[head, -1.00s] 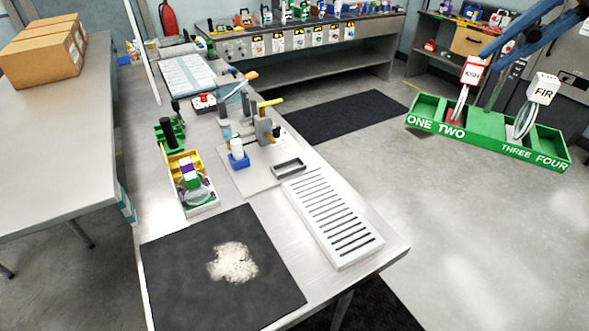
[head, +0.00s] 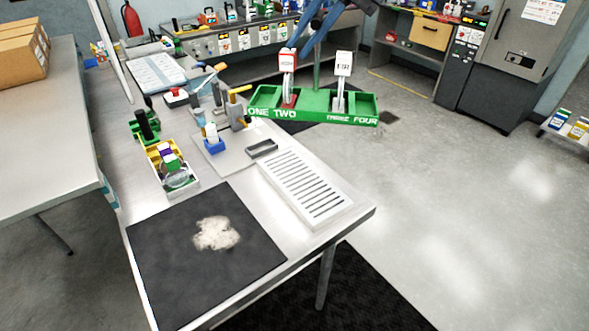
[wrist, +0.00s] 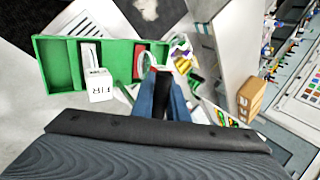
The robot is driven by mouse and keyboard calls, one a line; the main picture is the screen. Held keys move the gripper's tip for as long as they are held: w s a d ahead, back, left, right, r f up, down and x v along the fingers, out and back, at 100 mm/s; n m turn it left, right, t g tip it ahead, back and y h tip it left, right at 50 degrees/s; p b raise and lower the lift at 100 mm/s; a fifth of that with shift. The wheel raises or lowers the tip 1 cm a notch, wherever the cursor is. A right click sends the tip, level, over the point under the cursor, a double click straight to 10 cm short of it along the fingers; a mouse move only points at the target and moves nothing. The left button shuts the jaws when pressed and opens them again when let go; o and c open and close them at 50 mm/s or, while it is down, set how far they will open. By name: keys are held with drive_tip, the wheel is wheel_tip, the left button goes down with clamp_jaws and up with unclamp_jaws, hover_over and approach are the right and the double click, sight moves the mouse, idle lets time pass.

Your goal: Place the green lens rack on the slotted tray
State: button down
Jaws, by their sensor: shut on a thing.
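The green lens rack (head: 312,116) is a long open box with compartments marked ONE to FOUR. It hangs in the air beyond the slotted tray, roughly level. An ASH-labelled lens in a red holder (head: 288,64) stands in compartment two, and a FIR-labelled lens (head: 344,65) in compartment three.
A black mat (head: 165,255) with a pale powder patch lies in front on the bench. A yellow bin (head: 158,153) with parts and a grey plate with clamps (head: 222,165) stand behind. A small dark frame (head: 262,148) lies just behind the tray.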

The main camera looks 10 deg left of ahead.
sight(299, 93)
drive_tip(key=w+a+f+m+t+b, duration=0.1)
drive_tip(key=w+f+m, duration=0.1)
drive_tip(key=f, duration=0.2)
drive_tip(key=w+a+f+m+t+b, duration=0.1)
drive_tip(key=f+m+t, duration=0.1)
drive_tip(key=f, duration=0.3)
drive_tip(key=w+f+m+t+h+b, duration=0.1)
drive_tip(key=w+f+m, duration=0.1)
drive_tip(key=f+m, duration=0.2)
drive_tip(key=shift+x, duration=0.9)
drive_tip(key=shift+w+a+f+m+t+h, duration=0.1)
drive_tip(key=shift+w+f+m+t+h, duration=0.1)
drive_tip(key=shift+f+m+t, duration=0.15)
drive_tip(key=shift+w+f+m+t+h, duration=0.15)
drive_tip(key=shift+w+f+m+h, duration=0.1)
drive_tip(key=shift+f, duration=0.2)
wheel_tip(299, 93, down, 10)
drive_tip(key=b, duration=0.2)
drive_tip(key=shift+f+b, duration=0.2)
drive_tip(key=shift+b, duration=0.1)
drive_tip(key=c, duration=1.7)
unclamp_jaws()
drive_tip(key=shift+c, duration=0.2)
drive_tip(key=shift+r, duration=0.2)
drive_tip(key=v, duration=1.2)
drive_tip(key=shift+p, duration=0.35)
